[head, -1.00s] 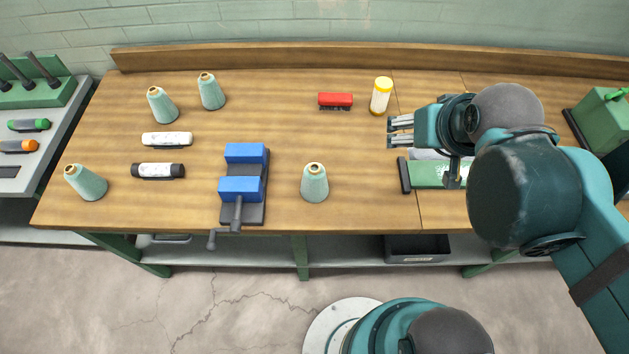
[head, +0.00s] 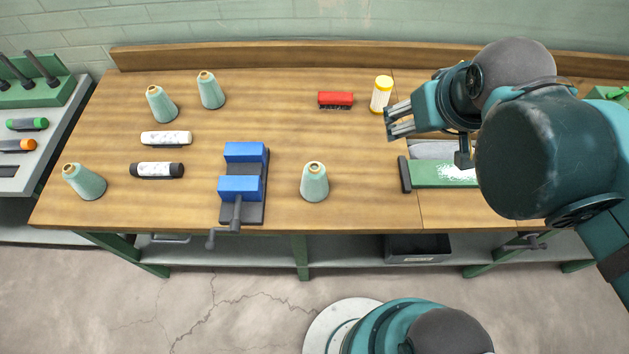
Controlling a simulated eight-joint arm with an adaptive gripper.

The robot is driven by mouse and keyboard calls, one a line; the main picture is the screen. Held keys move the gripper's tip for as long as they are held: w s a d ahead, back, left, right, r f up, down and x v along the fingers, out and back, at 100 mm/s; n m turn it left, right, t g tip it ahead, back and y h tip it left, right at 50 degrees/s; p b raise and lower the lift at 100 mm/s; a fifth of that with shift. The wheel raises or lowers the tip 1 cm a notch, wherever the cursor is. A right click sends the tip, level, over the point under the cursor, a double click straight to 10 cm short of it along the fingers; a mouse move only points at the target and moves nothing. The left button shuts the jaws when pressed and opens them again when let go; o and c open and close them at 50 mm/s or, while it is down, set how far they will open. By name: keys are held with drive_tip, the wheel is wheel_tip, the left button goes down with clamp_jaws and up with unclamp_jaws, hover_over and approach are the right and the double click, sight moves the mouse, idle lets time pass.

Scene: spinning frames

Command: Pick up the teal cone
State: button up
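Several teal cones stand upright on the wooden bench. One teal cone (head: 314,184) is near the front middle, right of the blue vise. Another cone (head: 84,182) is at the front left. Two more, a cone (head: 161,105) and a cone (head: 211,92), stand at the back left. My gripper (head: 389,124) is at the right side of the bench, pointing left, with its fingers apart and nothing between them. It is above and to the right of the middle cone in the picture, clear of every cone.
A blue vise (head: 241,186) sits left of the middle cone. White (head: 166,138) and black (head: 157,170) cylinders lie at left. The bench centre is clear.

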wheel_tip(320, 180, down, 2)
drive_tip(key=a+n+b, duration=0.1)
drive_tip(key=a+n, duration=0.1)
drive_tip(key=n, duration=0.2)
wheel_tip(320, 180, up, 3)
drive_tip(key=n+t+h+b, duration=0.6)
drive_tip(key=n+b, duration=0.4)
drive_tip(key=n, duration=1.3)
hover_over(308, 182)
drive_tip(key=s+a, duration=0.2)
drive_tip(key=s, duration=0.1)
drive_tip(key=g+h, duration=0.1)
drive_tip(key=f, duration=2.2)
drive_tip(key=shift+s+a, duration=0.2)
drive_tip(key=shift+d, duration=0.1)
drive_tip(key=shift+b+x, duration=0.45)
drive_tip(key=shift+x, duration=0.8)
drive_tip(key=shift+f, duration=0.1)
